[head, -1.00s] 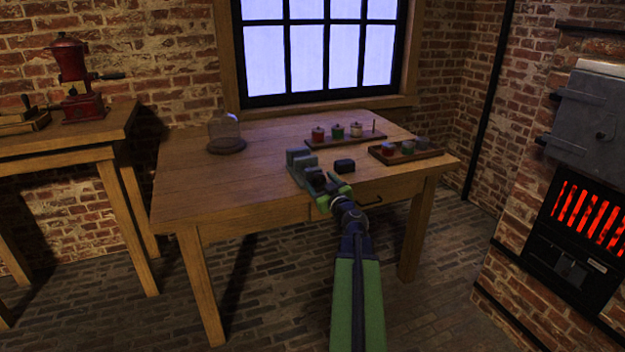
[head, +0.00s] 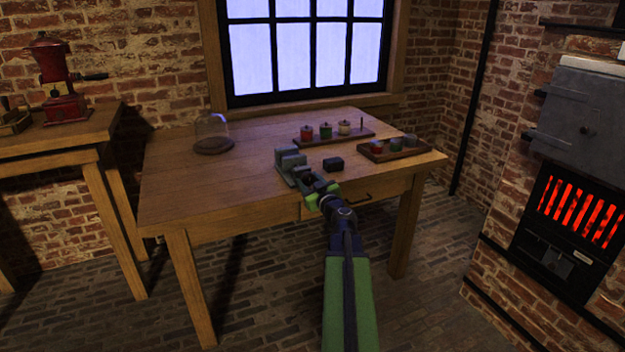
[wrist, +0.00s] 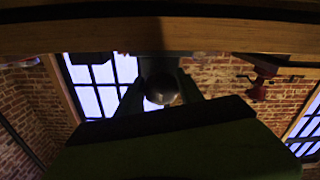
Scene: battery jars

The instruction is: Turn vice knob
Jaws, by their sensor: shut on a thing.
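The grey-green vice (head: 290,160) stands at the front edge of the wooden table, in the middle of the head view. My gripper (head: 318,190) is at the vice's near side, at the end of my green and dark arm. In the wrist view, a rounded knob (wrist: 161,88) sits between the two dark fingers of my gripper (wrist: 160,98). My gripper is shut on this knob. The rest of the vice is mostly hidden or too dark to make out in the wrist view.
On the table (head: 190,180), a dark block (head: 333,164) lies right of the vice. A glass dome (head: 213,135) is at the left. The left of the tabletop is clear. A glowing stove (head: 575,210) is far right.

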